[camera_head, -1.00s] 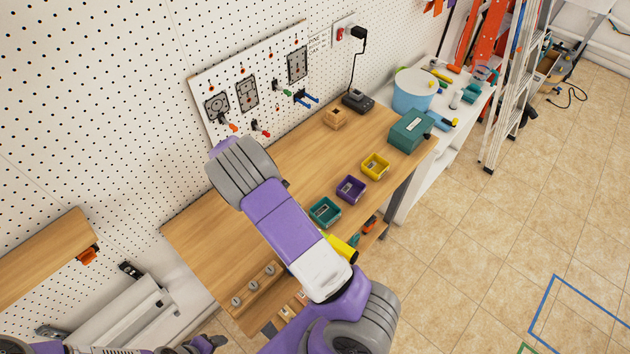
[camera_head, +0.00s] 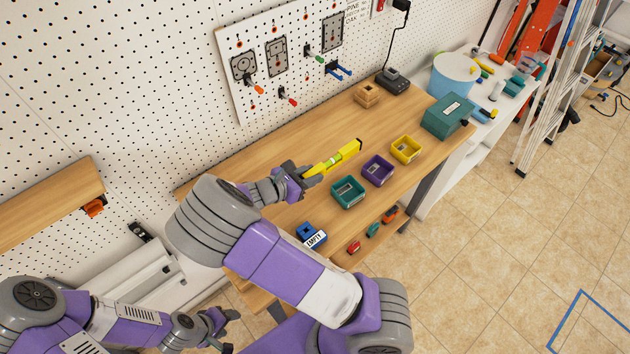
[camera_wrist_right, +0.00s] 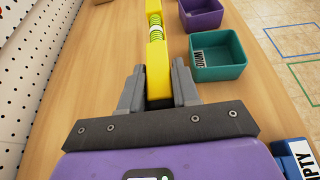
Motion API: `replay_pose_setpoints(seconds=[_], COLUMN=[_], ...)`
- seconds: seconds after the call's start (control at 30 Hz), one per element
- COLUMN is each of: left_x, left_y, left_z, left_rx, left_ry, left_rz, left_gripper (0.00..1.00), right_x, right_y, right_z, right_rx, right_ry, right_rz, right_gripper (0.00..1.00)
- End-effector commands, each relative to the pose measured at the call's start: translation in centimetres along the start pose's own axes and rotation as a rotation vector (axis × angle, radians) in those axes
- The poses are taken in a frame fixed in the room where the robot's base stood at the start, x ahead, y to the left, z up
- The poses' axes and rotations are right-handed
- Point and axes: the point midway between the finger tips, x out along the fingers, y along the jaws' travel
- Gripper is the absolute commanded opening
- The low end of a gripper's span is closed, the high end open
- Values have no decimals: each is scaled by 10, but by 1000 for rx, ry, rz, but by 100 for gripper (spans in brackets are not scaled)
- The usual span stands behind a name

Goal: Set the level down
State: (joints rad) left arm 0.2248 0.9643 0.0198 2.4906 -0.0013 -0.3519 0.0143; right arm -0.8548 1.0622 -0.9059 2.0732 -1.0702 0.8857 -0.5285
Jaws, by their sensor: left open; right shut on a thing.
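A yellow level (camera_head: 336,157) with a green vial is held by my right gripper (camera_head: 306,176) over the wooden workbench (camera_head: 250,165). In the right wrist view, the level (camera_wrist_right: 155,45) points away from me between the two grey fingers of the right gripper (camera_wrist_right: 158,88), which are shut on its near end. I cannot tell whether its underside touches the bench top. My left gripper (camera_head: 222,320) is open and empty at the lower left, away from the bench top.
Teal (camera_head: 348,192), purple (camera_head: 378,170) and yellow (camera_head: 405,150) bins stand along the bench's front, right of the level. A blue bin (camera_head: 310,236) labelled EMPTY is nearer. A wooden block (camera_head: 367,95), a black charger (camera_head: 393,81) and a teal box (camera_head: 447,116) are farther back. The pegboard wall is behind.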

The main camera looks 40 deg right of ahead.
Motion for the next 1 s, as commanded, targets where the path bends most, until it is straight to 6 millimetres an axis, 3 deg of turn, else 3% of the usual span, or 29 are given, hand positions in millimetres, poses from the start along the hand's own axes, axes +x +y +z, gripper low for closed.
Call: replay_pose_setpoints(seconds=[0.4, 0.77, 0.8, 0.93, 1.0], left_x=[11, 12, 12, 12, 12], left_y=[-4, -5, -4, -4, -4], left_z=[0, 0, 0, 0, 0], left_rx=[0, 0, 0, 0, 0], left_ry=[0, 0, 0, 0, 0], left_rz=[0, 0, 0, 0, 0], left_gripper=[56, 56, 56, 56, 56], right_x=[18, 19, 19, 19, 18], right_y=[0, 0, 0, 0, 0], right_z=[-42, -45, -46, -45, -45], right_rx=[1, 3, 3, 3, 3], right_ry=[-1, 0, 1, 1, 1], right_rz=[-2, -2, -2, -2, -2], right_gripper=[0, 0, 34, 54, 56])
